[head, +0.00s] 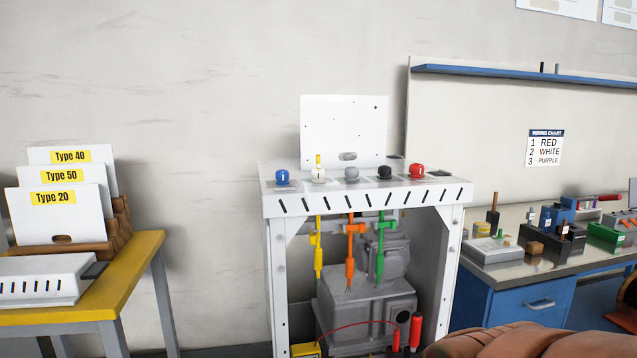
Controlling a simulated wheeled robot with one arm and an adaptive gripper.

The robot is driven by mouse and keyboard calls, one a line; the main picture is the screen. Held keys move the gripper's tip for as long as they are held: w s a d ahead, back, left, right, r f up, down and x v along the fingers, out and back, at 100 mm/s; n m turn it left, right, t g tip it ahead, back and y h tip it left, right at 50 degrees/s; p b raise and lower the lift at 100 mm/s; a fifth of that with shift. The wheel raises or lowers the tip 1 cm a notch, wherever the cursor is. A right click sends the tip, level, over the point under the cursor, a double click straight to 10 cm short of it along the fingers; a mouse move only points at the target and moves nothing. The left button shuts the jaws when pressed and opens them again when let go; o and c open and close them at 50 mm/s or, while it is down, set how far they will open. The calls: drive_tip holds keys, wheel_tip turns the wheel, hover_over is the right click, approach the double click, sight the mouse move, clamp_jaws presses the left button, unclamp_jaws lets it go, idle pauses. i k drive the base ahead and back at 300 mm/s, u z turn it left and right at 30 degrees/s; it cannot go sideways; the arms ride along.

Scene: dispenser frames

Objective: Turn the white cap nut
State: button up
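The white cap nut (318,175) sits on top of the white dispenser frame (368,203), second from the left in a row of coloured caps. It has a dark mark on its front, and a small yellow upright piece (318,160) shows directly above it. I cannot tell whether that piece is attached to the cap or stands behind it. A blue cap (282,177) is to its left and a grey cap (351,174) to its right. My gripper is not in view, and nothing touches the white cap from the front.
A black cap (384,172) and a red cap (417,171) continue the row. A white panel (344,130) stands behind it. Yellow, orange and green tools hang below. A yellow table (127,280) is left, a cluttered workbench (505,255) right. A brown rounded shape (500,342) fills the lower right.

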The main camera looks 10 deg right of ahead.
sight(316, 174)
drive_tip(key=k, duration=0.55)
drive_tip(key=u, duration=0.9)
drive_tip(key=i, duration=1.4)
drive_tip(key=z, duration=0.75)
